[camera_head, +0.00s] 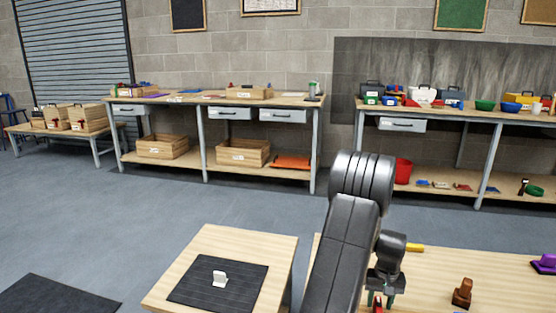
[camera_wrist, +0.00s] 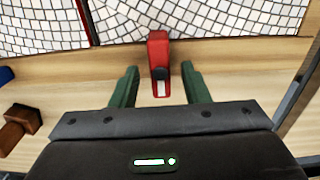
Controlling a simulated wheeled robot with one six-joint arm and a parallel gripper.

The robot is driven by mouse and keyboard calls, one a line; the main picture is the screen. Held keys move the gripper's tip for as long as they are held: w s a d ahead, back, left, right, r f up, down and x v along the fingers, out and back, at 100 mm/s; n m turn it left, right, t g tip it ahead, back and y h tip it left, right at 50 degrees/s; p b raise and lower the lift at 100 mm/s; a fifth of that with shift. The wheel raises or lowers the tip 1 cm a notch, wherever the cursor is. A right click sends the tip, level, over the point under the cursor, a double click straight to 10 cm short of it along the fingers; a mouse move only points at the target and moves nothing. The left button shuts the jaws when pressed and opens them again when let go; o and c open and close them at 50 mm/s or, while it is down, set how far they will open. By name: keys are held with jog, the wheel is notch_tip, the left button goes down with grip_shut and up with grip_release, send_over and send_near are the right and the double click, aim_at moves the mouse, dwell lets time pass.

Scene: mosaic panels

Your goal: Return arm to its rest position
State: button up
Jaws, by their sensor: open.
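My gripper (camera_wrist: 158,88) is open, with its two green fingers apart over a light wooden surface in the wrist view. A red block-like object (camera_wrist: 158,48) with a dark knob and a pale end lies between and just beyond the fingertips; I see a gap on both sides of it. In the head view my arm reaches down to the wooden table at lower right. My gripper (camera_head: 386,292) shows there near the bottom edge, partly cut off, with a bit of red beneath it.
White mosaic panels (camera_wrist: 215,18) lie beyond the gripper. A brown object (camera_head: 462,293), a purple object (camera_head: 545,264) and a yellow piece (camera_head: 415,248) are on the table. A white piece (camera_head: 220,279) sits on a dark mat at left. Workbenches (camera_head: 205,163) line the wall; open floor lies between.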

notch_tip(320, 180, down, 2)
jog(key=shift+f, duration=0.15)
dwell(0.5)
notch_tip(320, 180, up, 14)
jog(key=p, duration=0.3)
notch_tip(320, 180, down, 14)
jog(key=b, duration=0.3)
jog(key=m+b, duration=0.1)
jog(key=m, duration=0.4)
jog(key=shift+m, duration=2)
